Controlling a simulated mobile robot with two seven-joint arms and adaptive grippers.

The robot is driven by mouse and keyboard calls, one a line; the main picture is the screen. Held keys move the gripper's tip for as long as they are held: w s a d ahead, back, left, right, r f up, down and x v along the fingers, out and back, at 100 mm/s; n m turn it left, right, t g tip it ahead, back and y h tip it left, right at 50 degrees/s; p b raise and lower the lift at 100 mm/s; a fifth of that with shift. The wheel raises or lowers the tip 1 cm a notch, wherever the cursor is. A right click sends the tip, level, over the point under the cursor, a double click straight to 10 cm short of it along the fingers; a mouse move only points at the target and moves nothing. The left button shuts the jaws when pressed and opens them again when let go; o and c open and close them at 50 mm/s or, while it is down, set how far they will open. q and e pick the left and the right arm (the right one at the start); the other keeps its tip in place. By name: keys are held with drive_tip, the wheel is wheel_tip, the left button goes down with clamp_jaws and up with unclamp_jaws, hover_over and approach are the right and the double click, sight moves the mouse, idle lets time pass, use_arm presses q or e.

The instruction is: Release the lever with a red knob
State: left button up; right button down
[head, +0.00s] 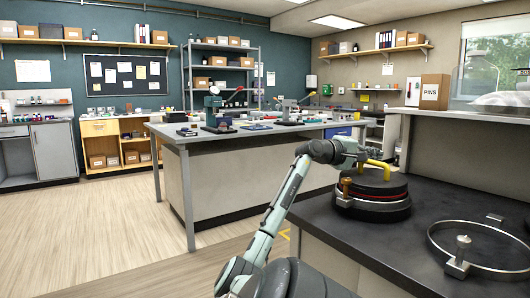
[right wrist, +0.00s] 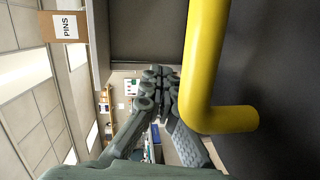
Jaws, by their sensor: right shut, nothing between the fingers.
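A round black port cover (head: 372,188) with a red band sits on the dark bench top. A yellow bar handle (head: 380,168) stands on it, and the handle fills the middle of the right wrist view (right wrist: 203,65). A small brass-coloured post (head: 346,187) stands at the cover's left edge. I cannot make out a red knob in either view. My right gripper (head: 362,158) is beside the handle's far left end. In the right wrist view its fingers (right wrist: 160,80) are together and empty, apart from the bar in the picture. My left gripper is out of view.
A metal ring (head: 480,226) with a clamp post (head: 462,250) lies on the bench top to the right. A raised shelf with a box marked PINS (head: 435,92) stands behind. A grey worktable (head: 245,170) with several tools is further back; the floor at left is clear.

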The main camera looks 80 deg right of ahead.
idle(1.3)
drive_tip(key=v, duration=1.2)
idle(0.3)
